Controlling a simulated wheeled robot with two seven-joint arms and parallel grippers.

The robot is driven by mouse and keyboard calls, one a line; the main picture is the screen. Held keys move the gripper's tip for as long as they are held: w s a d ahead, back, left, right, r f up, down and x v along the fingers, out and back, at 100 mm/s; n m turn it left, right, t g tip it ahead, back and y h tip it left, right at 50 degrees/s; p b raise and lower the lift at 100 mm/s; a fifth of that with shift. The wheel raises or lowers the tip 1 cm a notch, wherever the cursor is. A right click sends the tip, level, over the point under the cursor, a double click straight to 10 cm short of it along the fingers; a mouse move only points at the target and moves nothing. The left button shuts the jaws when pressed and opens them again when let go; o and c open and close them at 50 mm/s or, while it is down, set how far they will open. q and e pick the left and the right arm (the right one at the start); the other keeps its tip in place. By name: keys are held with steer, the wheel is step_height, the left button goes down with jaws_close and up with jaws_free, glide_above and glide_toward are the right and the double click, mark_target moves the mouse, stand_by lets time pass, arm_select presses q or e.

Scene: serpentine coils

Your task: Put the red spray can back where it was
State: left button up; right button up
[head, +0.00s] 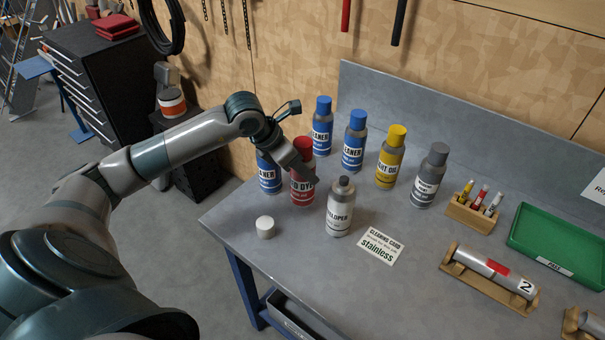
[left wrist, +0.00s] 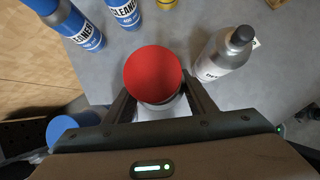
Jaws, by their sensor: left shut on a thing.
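The red spray can (head: 302,186), labelled as a dye, stands upright at the left part of the grey bench, in front of the back row of cans. My left gripper (head: 306,172) is shut on it, with one finger on each side. In the left wrist view its red cap (left wrist: 153,74) shows between the two fingers (left wrist: 158,103). I cannot tell whether its base touches the bench. A blue cleaner can (head: 268,174) is close on its left, partly hidden by my arm. A grey developer can (head: 340,207) stands close on its right. My right gripper is not in view.
Two blue cleaner cans (head: 321,127) (head: 355,141), a yellow can (head: 391,158) and a grey can (head: 429,176) stand behind. A loose white cap (head: 265,227) and a card (head: 381,245) lie in front. A cylinder on a wooden cradle (head: 490,275) and a green tray (head: 560,240) are right.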

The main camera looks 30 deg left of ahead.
arm_select(q)
step_height(320, 180, down, 3)
steer(key=shift+r+p, duration=0.2)
steer(key=shift+p, duration=0.35)
steer(key=shift+f, duration=0.15)
steer(key=o, duration=1.4)
steer(key=b+v, duration=0.4)
steer(key=v, duration=0.8)
steer(key=shift+b, duration=0.3)
